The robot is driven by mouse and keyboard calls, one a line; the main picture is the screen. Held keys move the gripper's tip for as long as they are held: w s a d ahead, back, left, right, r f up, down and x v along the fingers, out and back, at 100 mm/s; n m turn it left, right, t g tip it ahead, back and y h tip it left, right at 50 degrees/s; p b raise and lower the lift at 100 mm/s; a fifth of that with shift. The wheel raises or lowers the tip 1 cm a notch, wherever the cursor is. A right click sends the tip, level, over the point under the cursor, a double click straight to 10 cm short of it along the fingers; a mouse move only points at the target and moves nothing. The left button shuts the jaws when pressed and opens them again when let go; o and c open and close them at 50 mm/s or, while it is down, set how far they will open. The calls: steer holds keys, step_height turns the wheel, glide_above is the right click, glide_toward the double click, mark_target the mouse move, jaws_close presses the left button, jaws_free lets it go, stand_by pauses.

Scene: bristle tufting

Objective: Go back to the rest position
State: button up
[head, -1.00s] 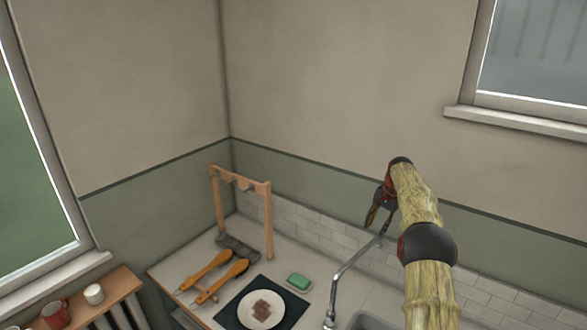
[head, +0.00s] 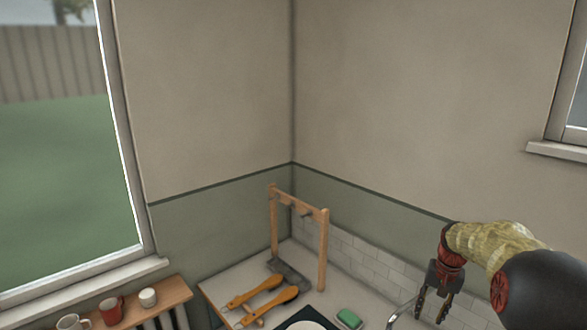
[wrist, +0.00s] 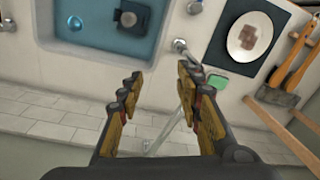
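My gripper (head: 432,305) is at the lower right of the head view, in the air near the tiled back wall and the tap. In the wrist view my gripper (wrist: 160,108) shows its two fingers spread apart, with nothing between them but the counter and the tap behind. It is open and empty. My arm comes in from the right edge of the head view.
A wooden rack (head: 323,250), orange-handled tools (head: 270,305), a green soap bar (head: 349,318) and a white plate (wrist: 250,36) are on the counter. The sink (wrist: 95,50) and tap (wrist: 182,48) lie below my gripper. Cups stand on a shelf (head: 175,290) at left.

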steer(key=s+a+n+t+b, duration=0.2)
steer(key=s+a+b, duration=0.5)
steer(key=s, duration=1)
steer(key=s+a+n+t+b, duration=0.3)
steer(key=s+a+b, duration=0.4)
steer(key=s+a, duration=0.7)
steer(key=shift+s+f+n+h+b, duration=0.3)
steer(key=shift+s+n+b, duration=0.15)
steer(key=shift+s, duration=1.05)
